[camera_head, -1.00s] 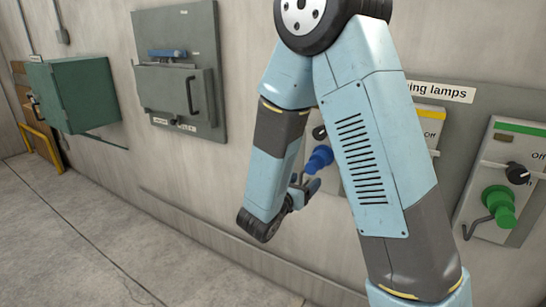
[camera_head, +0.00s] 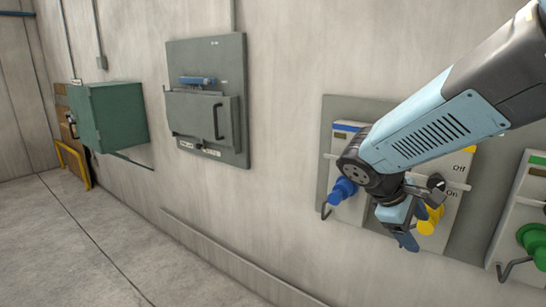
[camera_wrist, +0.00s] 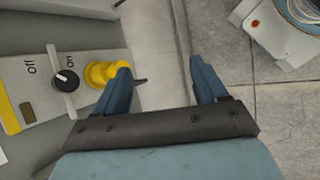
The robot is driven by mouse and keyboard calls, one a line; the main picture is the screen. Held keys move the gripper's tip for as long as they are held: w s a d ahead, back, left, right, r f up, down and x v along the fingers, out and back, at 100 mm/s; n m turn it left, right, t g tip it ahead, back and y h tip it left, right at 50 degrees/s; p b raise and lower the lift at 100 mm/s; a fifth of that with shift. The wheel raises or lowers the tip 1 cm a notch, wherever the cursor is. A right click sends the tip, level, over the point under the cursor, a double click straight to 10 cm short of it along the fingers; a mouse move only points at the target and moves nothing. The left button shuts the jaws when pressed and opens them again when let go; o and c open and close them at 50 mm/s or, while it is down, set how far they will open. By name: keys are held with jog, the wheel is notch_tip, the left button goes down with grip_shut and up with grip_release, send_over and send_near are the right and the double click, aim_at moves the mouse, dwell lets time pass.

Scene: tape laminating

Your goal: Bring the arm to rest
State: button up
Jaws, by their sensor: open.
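My gripper (camera_wrist: 160,85) shows in the wrist view with its two blue fingers well apart and nothing between them. Its left finger overlaps the edge of a yellow plug (camera_wrist: 103,73) on the wall panel; I cannot tell whether they touch. In the head view my arm reaches in from the upper right, folded at a dark joint, and my gripper (camera_head: 408,232) hangs in front of the panel beside the yellow plug (camera_head: 431,219). The arm hides part of the panel's labels and the yellow unit.
A blue plug (camera_head: 342,190) sits left of my arm and a green plug (camera_head: 533,244) right of it. A grey wall box (camera_head: 205,118) and a green cabinet (camera_head: 118,118) hang farther left. The floor (camera_head: 60,250) at left is clear. A white object (camera_wrist: 275,30) stands at upper right.

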jog(key=s+a+r+m+t+y, duration=0.4)
jog(key=s+a+r+m+y, duration=0.1)
jog(key=r+m+y, duration=0.2)
jog(key=shift+s+a+r+m+t+y, duration=0.35)
jog(key=shift+s+a+m+t+y, duration=0.05)
jog(key=shift+m, duration=0.5)
dwell(0.4)
